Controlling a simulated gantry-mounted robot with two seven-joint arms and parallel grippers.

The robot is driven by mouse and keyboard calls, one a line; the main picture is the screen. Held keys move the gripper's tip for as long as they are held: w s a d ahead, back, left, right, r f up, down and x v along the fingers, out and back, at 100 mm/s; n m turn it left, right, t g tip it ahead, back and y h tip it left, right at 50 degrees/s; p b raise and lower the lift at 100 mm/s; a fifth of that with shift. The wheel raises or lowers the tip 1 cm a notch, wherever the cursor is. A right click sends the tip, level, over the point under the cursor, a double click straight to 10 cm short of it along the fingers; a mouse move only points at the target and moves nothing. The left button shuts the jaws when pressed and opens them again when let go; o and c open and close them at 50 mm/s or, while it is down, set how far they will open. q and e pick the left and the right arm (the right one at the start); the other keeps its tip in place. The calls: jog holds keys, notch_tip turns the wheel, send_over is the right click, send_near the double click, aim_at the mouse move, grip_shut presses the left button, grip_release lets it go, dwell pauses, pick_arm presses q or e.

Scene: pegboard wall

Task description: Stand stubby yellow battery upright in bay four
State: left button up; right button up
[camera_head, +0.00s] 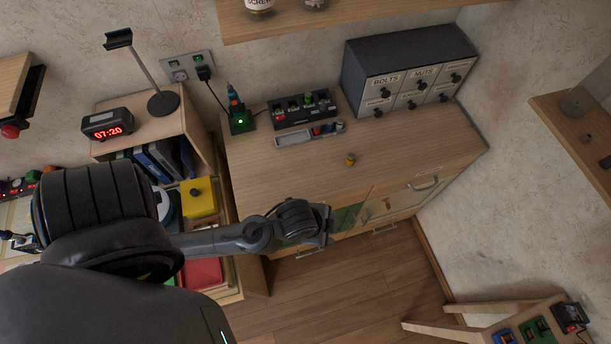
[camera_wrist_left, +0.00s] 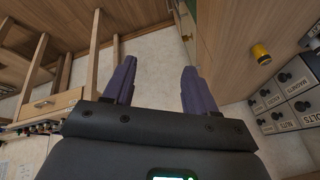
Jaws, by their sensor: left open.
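The stubby yellow battery (camera_head: 350,159) is on the cabinet's wooden top, right of and in front of the charger. It seems to stand on end. It also shows in the left wrist view (camera_wrist_left: 261,53), to the right of my fingers and apart from them. The black charger (camera_head: 303,109) lies at the back of the top; its bay numbers are too small to read. My left gripper (camera_head: 328,224) is in front of the cabinet's front edge. In the left wrist view my left gripper (camera_wrist_left: 158,68) has its fingers wide apart and empty. My right gripper is not seen.
A grey tray (camera_head: 294,139) with small coloured items lies in front of the charger. A grey drawer unit (camera_head: 410,60) stands behind the battery. A green-lit base (camera_head: 241,122) holds a screwdriver-like tool at the left. Wooden shelves hang above. The top around the battery is clear.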

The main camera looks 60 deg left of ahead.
pick_arm(q)
jog(key=s+a+r+n+g, duration=0.1)
jog(key=s+a+n, duration=0.2)
jog(key=s+n, duration=0.2)
jog(key=shift+r+n+g, duration=0.3)
jog(key=shift+r+n, duration=0.1)
jog(key=shift+n, duration=0.1)
